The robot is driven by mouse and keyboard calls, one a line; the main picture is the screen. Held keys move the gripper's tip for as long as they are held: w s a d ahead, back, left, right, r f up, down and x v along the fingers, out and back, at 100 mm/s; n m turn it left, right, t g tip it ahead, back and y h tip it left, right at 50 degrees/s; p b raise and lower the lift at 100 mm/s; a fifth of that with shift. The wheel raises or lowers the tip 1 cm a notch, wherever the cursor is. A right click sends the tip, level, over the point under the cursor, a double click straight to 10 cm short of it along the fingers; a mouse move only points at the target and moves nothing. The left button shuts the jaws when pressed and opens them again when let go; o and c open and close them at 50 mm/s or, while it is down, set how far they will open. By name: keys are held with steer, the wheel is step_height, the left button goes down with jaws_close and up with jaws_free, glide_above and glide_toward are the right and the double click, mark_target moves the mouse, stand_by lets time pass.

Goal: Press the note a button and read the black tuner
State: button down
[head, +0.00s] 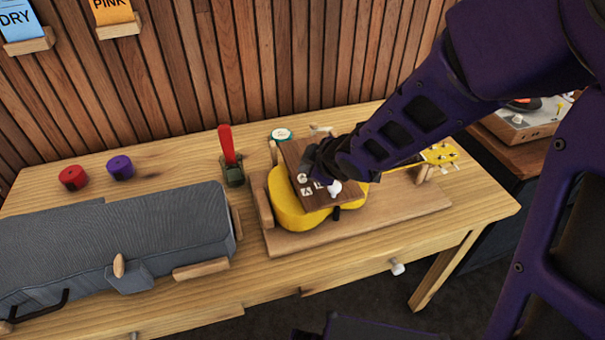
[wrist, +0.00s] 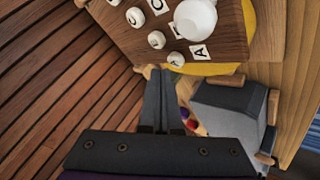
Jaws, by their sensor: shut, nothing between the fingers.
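A brown wooden button board (head: 297,156) lies over the body of a yellow ukulele (head: 285,210) on the bench. In the wrist view the board (wrist: 225,35) carries round white buttons, a larger white knob (wrist: 195,18) and letter labels. The A label (wrist: 199,51) is readable, with a small white button (wrist: 156,40) nearer my fingers. My gripper (wrist: 155,72) is shut and empty, its tips close to the board's edge; contact cannot be told. In the head view my gripper (head: 318,165) covers part of the board. I cannot pick out the black tuner.
A grey padded case (head: 120,235) fills the bench's left side. A red-handled tool (head: 228,145) stands left of the ukulele, and red (head: 73,178) and purple (head: 120,167) round pieces lie behind the case. A slatted wood wall (head: 200,70) rises behind.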

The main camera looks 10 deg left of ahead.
step_height(320, 180, up, 3)
steer(key=p, duration=0.3)
steer(key=shift+r, duration=1.05)
